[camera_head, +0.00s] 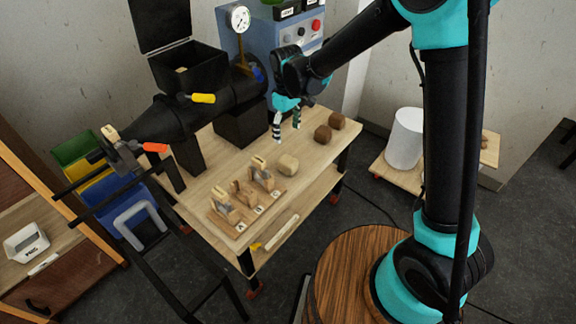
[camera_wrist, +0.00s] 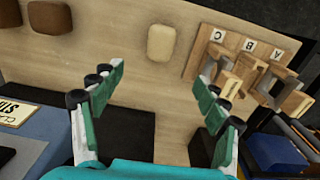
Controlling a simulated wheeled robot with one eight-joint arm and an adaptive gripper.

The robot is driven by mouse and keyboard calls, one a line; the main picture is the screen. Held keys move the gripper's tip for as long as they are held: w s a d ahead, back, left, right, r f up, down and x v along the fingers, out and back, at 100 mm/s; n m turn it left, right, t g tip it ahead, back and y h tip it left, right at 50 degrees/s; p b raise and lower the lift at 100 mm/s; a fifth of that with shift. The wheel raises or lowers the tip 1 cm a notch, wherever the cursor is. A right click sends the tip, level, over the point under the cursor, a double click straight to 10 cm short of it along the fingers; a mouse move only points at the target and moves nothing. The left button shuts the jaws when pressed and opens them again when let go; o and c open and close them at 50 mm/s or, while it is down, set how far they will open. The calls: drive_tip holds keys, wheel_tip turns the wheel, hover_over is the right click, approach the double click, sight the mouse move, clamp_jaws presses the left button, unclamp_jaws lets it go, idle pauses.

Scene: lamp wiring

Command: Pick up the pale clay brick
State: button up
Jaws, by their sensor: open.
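The pale clay brick (camera_head: 288,165) lies on the wooden workbench (camera_head: 318,178), to the right of a lettered wooden rack. In the wrist view the pale brick (camera_wrist: 161,43) lies on the bench, beyond my fingertips and roughly midway between them. My gripper (camera_head: 286,129) is open and empty above the bench, behind the pale brick in the head view. Its two green-padded fingers (camera_wrist: 158,85) are spread wide in the wrist view and do not touch the brick.
Two brown bricks (camera_head: 323,133) (camera_head: 337,120) lie right of my gripper. The lettered rack (camera_head: 245,200) holds wooden pieces. A black cylindrical machine (camera_head: 210,105) and a blue cabinet with a gauge (camera_head: 265,40) stand behind. A pale stick with a yellow end (camera_head: 278,235) lies on the lower shelf.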

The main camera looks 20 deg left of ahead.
drive_tip(key=shift+s+d+f, duration=0.1)
drive_tip(key=shift+f, duration=3.6)
drive_tip(key=shift+s+d+f, duration=0.1)
drive_tip(key=shift+f, duration=3.6)
drive_tip(key=shift+w, duration=0.1)
clamp_jaws()
